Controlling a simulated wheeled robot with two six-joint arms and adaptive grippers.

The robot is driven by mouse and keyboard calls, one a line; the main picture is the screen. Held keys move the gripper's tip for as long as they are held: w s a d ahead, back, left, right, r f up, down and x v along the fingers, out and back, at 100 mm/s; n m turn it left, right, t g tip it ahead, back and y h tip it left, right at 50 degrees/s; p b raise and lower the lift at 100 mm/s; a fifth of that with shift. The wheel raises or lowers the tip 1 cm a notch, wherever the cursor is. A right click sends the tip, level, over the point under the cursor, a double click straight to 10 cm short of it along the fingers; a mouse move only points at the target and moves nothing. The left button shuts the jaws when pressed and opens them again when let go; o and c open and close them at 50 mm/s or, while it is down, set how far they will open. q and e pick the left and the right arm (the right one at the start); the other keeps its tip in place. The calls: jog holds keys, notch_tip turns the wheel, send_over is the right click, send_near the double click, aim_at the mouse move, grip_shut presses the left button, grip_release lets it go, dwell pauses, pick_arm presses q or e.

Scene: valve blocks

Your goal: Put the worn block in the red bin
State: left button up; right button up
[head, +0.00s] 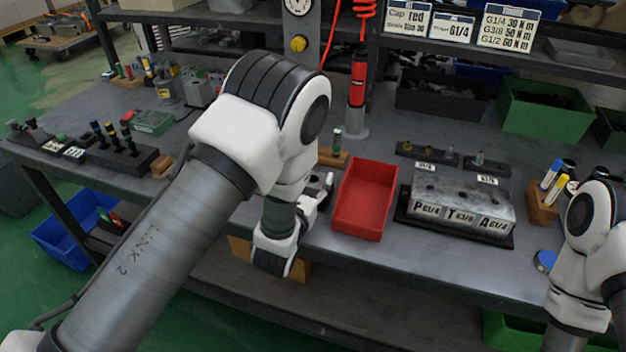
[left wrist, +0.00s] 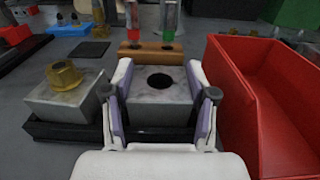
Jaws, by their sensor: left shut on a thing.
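The red bin (head: 364,200) stands open and empty on the bench, just right of my left gripper (head: 320,192) in the head view. In the left wrist view the bin's wall (left wrist: 228,100) is close on the right. My left gripper (left wrist: 160,82) is shut on a grey metal block (left wrist: 160,104) with a dark round hole in its top. Its fingers lie along both sides of the block. A black base shows at the block's lower front; I cannot tell whether they touch. Whether this block is worn is not clear. My right gripper is out of view.
A second grey block with a brass fitting (left wrist: 64,78) sits on a black base to the left. A wooden rack (left wrist: 152,52) with red and green tubes stands behind. The labelled manifold (head: 460,205) is right of the bin.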

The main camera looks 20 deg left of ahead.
pick_arm(q)
jog(key=o, duration=1.5)
jog(key=shift+c, duration=0.2)
